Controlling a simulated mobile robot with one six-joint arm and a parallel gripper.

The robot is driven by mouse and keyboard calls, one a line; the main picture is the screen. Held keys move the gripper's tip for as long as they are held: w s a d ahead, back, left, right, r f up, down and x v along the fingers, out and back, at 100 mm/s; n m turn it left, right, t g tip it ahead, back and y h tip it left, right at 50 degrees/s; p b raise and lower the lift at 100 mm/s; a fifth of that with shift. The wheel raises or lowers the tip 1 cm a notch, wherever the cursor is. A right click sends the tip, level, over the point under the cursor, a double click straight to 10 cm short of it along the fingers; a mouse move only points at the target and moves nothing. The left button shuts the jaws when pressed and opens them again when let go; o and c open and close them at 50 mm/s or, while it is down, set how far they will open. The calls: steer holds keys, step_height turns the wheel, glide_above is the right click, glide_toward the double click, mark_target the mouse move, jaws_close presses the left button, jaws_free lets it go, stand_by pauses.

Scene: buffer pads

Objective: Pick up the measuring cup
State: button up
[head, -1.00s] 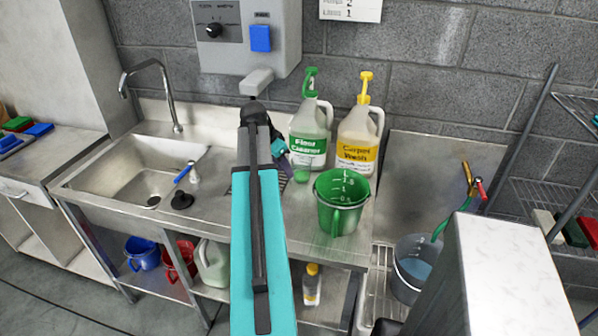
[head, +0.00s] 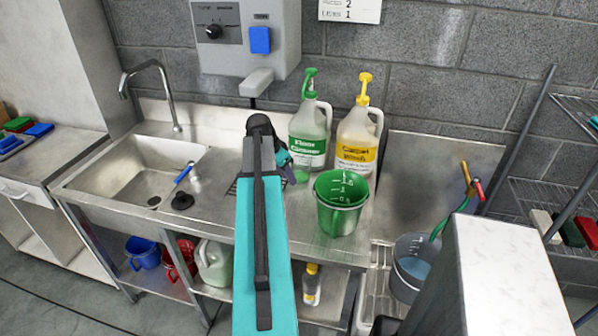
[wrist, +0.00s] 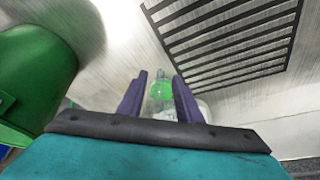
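A small clear cup with green in it, which looks like the measuring cup (head: 302,176), stands on the steel counter before the Floor Cleaner jug. In the wrist view this small cup (wrist: 161,90) shows between and beyond my fingers. In the head view my arm hides most of the gripper (head: 287,168), just left of the small cup.
The Floor Cleaner jug (head: 309,135) and the yellow-topped Carpet Wash jug (head: 357,140) stand close behind. A slotted drain grate (wrist: 225,40) lies beside the small cup. The sink (head: 140,170) is at left, a grey bucket (head: 412,265) at lower right.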

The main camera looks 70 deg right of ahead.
steer(key=shift+p+x, duration=0.3)
steer(key=shift+x, duration=1.1)
jaws_close()
